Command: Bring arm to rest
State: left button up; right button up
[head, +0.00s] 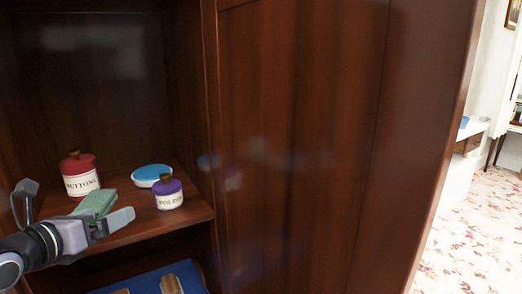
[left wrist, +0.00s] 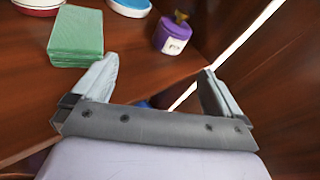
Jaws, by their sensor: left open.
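My left gripper (head: 112,222) is at the front edge of a wooden cabinet shelf (head: 150,232), in the lower left of the head view. In the left wrist view its two fingers (left wrist: 158,90) are spread apart with nothing between them. A green block (left wrist: 77,36) lies on the shelf just beyond the left finger; it also shows behind the gripper in the head view (head: 97,203). A purple jar (head: 168,192) stands to the right of the gripper, apart from it. My right gripper is not in view.
A red jar labelled BUTTONS (head: 80,178) and a blue-lidded round dish (head: 152,175) stand further back on the shelf. A lower compartment holds a blue tray (head: 148,281) with brown items. A dark wooden panel (head: 300,150) stands right of the shelf. Floor is open at far right.

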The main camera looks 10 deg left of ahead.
pick_arm(q)
jog(key=s+d+r+n+t+h, duration=0.2)
jog(key=d+r+t+h, duration=0.1)
jog(key=d+h, duration=0.15)
jog(key=s+d+r+n+t+h, duration=0.2)
jog(key=s+d+r+t+h, duration=0.1)
jog(key=d, duration=0.3)
jog(key=s+a+f+n+y, duration=0.1)
jog(key=a+f+n+y, duration=0.25)
jog(key=n+y, duration=0.6)
jog(key=s+a+f+n+y, duration=0.15)
jog(key=a+n+y, duration=0.35)
jog(key=n, duration=0.7)
notch_tip(320, 180, down, 11)
jog(key=s+n+g+y, duration=0.1)
jog(key=s+n+g, duration=0.1)
jog(key=n+g, duration=0.45)
jog(key=s+d+f+g+h, duration=0.7)
jog(key=s+d+f+g, duration=0.5)
jog(key=s+f, duration=0.4)
jog(key=w+d+f+t+h+p, duration=0.1)
jog(key=w+d+f+t+h, duration=0.1)
jog(key=w+f+t, duration=0.5)
jog(key=shift+w+d+f+t, duration=0.15)
jog(key=shift+d+f+t, duration=0.2)
jog(key=shift+d+f, duration=0.45)
